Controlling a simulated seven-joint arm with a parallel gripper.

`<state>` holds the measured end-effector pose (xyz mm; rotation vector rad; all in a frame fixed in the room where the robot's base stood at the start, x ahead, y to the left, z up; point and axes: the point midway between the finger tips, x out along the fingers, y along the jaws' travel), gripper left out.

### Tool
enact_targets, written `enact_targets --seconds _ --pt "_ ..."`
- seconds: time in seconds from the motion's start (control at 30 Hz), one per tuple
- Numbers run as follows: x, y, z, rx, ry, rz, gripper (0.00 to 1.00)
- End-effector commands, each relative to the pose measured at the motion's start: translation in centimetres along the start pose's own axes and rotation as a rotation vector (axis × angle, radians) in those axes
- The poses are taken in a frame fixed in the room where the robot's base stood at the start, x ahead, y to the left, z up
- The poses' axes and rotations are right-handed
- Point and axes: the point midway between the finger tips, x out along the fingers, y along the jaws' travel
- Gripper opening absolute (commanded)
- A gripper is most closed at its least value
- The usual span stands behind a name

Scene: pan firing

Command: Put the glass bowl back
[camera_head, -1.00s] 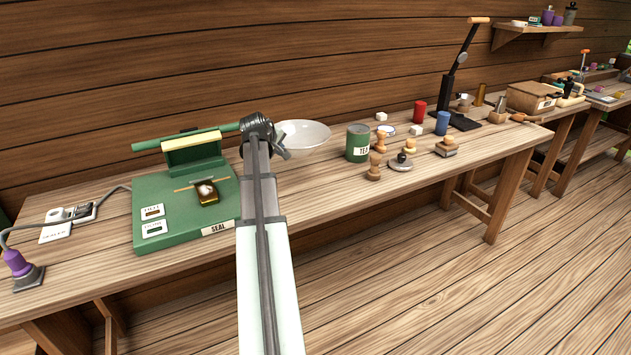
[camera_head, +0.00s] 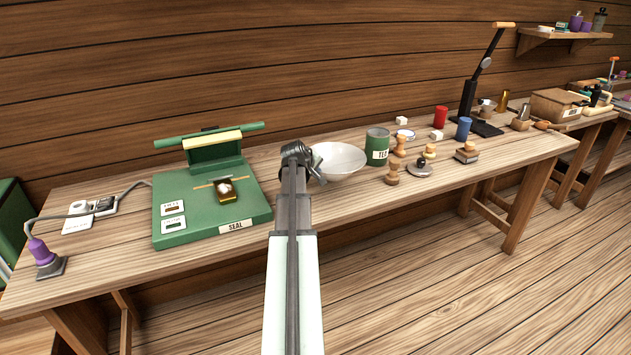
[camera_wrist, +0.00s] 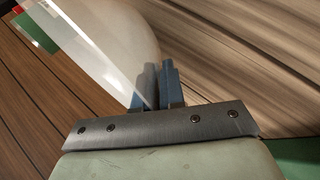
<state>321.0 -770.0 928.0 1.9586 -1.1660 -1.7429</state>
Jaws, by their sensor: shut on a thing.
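The glass bowl (camera_head: 340,160) is pale, wide and shallow. In the head view it is just right of the end of my arm, close to the green tin, and looks nearly level. Whether its base touches the table cannot be told. In the wrist view the bowl's pale, see-through wall (camera_wrist: 118,40) fills the upper left and runs down to the fingers. My gripper (camera_wrist: 153,88) has its blue-grey fingers close together on the bowl's rim. In the head view the fingers are mostly hidden behind my wrist.
The green tin (camera_head: 377,148) stands right of the bowl, with wooden-handled stamps (camera_head: 392,172) beyond it. The green sealing machine (camera_head: 212,205) stands to the left. Red (camera_head: 440,117) and blue (camera_head: 463,128) cylinders stand farther right. The bench front between sealer and stamps is mostly clear.

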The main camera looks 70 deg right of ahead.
Motion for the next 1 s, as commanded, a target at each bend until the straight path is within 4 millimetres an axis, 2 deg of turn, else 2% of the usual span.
enact_targets --seconds 0.3,0.73,0.77,1.0 --pt "2.2 -2.1 0.8 -0.001 0.000 0.000 0.00" --pt "2.6 -2.5 0.9 -0.001 0.001 0.001 0.00" --pt "2.6 -2.5 0.9 0.000 0.000 0.000 0.11" --pt "2.6 -2.5 0.9 0.000 0.000 -0.001 0.34"
